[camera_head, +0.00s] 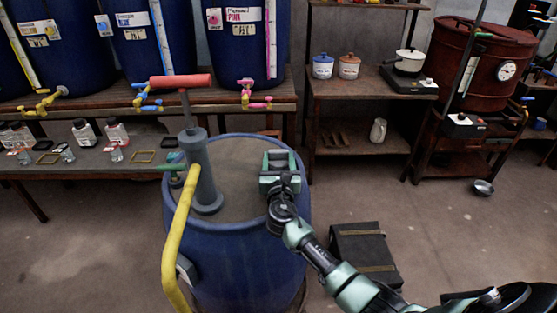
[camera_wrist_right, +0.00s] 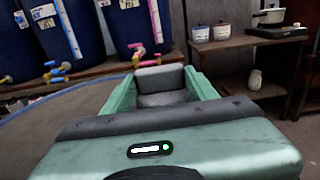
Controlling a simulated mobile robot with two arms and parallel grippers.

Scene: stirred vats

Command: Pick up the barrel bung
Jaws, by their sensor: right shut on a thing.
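My right gripper (camera_head: 279,166) is over the right part of the blue barrel's top (camera_head: 238,160). It is shut on a grey piece, which I take to be the barrel bung (camera_wrist_right: 160,78), between its two green fingers in the right wrist view. The fingers hide part of the bung, and I cannot tell whether it is clear of the barrel top. A grey hand pump (camera_head: 205,170) with a red handle (camera_head: 181,81) stands upright on the left of the barrel top. My left gripper is not in view.
A yellow hose (camera_head: 178,240) hangs down the barrel's left side. A black case (camera_head: 364,255) lies on the floor to the right. Blue vats with taps stand on a wooden bench (camera_head: 120,105) behind. A wooden shelf (camera_head: 355,85) and a rust-red vat (camera_head: 477,65) stand at the back right.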

